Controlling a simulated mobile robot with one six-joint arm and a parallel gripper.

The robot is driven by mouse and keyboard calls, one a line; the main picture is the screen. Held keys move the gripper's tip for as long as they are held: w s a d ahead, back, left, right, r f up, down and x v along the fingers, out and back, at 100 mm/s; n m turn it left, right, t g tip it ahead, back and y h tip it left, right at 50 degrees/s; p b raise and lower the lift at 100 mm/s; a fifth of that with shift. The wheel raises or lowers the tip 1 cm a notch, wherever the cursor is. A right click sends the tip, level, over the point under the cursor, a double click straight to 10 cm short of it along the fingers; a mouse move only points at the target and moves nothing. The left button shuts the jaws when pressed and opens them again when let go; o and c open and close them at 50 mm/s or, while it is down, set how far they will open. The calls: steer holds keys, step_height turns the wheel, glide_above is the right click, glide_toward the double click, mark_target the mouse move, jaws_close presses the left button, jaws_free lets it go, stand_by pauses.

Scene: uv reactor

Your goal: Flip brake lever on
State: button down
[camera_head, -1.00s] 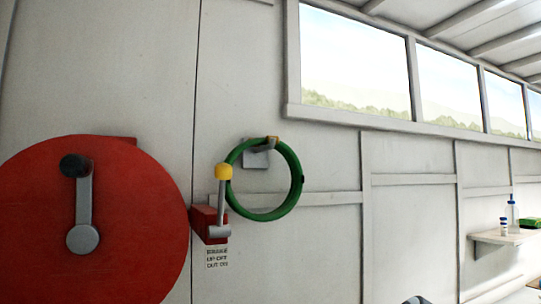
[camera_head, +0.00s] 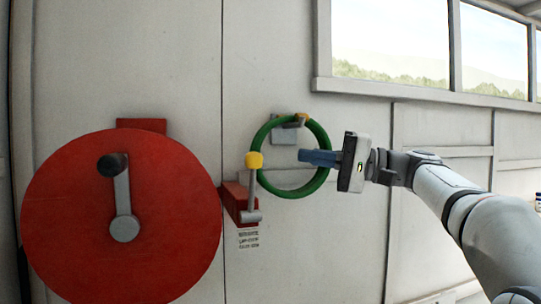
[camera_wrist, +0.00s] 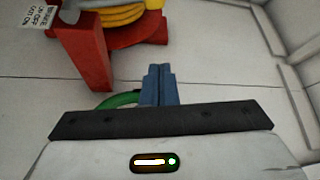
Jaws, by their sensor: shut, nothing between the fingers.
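The brake lever (camera_head: 251,187) is a grey bar with a yellow knob (camera_head: 253,160) on top. It stands upright on a red bracket (camera_head: 236,203) on the wall. A small label (camera_head: 248,239) below the bracket reads brake, up off, out on. My gripper (camera_head: 306,157), with blue fingers, is shut and empty. It is to the right of the knob and apart from it, in front of the green ring.
A large red wheel (camera_head: 75,220) with a grey crank and black handle is left of the lever. A green ring (camera_head: 322,145) hangs on a wall hook just right of the lever. Windows (camera_head: 390,45) run along the upper right.

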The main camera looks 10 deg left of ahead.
mark_target(253, 187)
steer(key=s+a+p, duration=0.4)
steer(key=a, duration=0.4)
steer(key=shift+a, duration=0.3)
steer(key=shift+r, duration=0.1)
